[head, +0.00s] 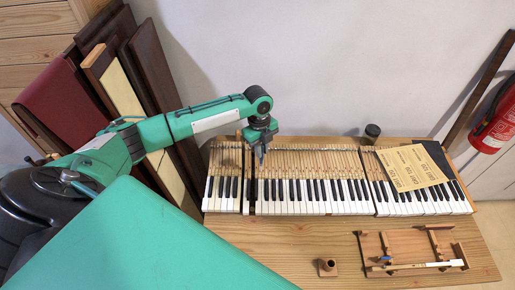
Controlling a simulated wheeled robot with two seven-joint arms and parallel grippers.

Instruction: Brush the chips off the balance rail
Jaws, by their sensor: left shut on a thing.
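My left gripper (262,152) comes in from the left and hangs over the wooden rear part of the keyboard, left of its middle. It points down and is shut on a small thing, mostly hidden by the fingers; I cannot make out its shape. The piano keyboard (322,197) lies on the table, with bare wooden key parts and rail area (318,160) behind the white and black keys. A dark narrow gap shows among the keys just below the gripper. Chips are too small to tell at this size. My right gripper is not in view.
The table (275,240) is clear at front left.

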